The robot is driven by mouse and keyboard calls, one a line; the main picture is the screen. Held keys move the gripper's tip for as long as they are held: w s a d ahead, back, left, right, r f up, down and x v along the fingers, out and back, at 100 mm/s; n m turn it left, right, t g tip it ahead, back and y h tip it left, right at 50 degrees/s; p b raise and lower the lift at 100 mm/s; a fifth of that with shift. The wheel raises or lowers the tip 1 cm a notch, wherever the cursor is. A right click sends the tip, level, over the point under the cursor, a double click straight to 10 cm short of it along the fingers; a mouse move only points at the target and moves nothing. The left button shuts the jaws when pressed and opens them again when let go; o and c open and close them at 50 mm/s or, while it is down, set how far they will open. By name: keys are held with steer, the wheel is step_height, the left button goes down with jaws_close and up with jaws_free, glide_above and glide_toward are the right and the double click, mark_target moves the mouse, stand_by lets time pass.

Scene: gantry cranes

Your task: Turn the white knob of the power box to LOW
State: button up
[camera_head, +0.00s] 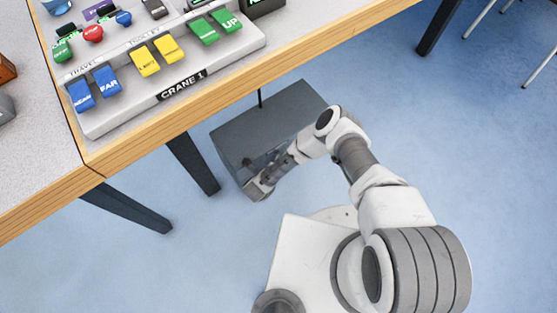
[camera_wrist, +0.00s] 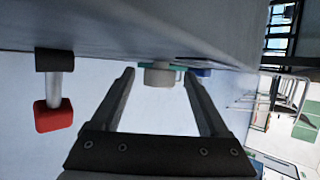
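The power box (camera_head: 268,125) is a dark grey box below the table edge in the head view. Its grey face (camera_wrist: 120,30) fills the top of the wrist view. The white knob (camera_wrist: 158,77) sticks out from this face, with a teal patch at its base. My gripper (camera_wrist: 159,72) is open, its two fingers spread left and right of the knob near the tips. I see gaps on both sides, and cannot tell how deep the knob sits between them. In the head view my gripper (camera_head: 258,187) is at the box's lower front; the knob is hidden there.
A red-ended lever (camera_wrist: 53,115) sticks out of the box left of my gripper. A small blue patch (camera_wrist: 202,72) is right of the knob. The table (camera_head: 300,50) with the CRANE 1 control panel (camera_head: 215,68) overhangs nearby. Blue floor (camera_head: 480,180) is clear at the right.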

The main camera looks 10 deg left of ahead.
steer(key=p+v, duration=0.6)
steer(key=v, duration=1.1)
steer(key=shift+s, duration=0.15)
steer(key=shift+r, duration=0.15)
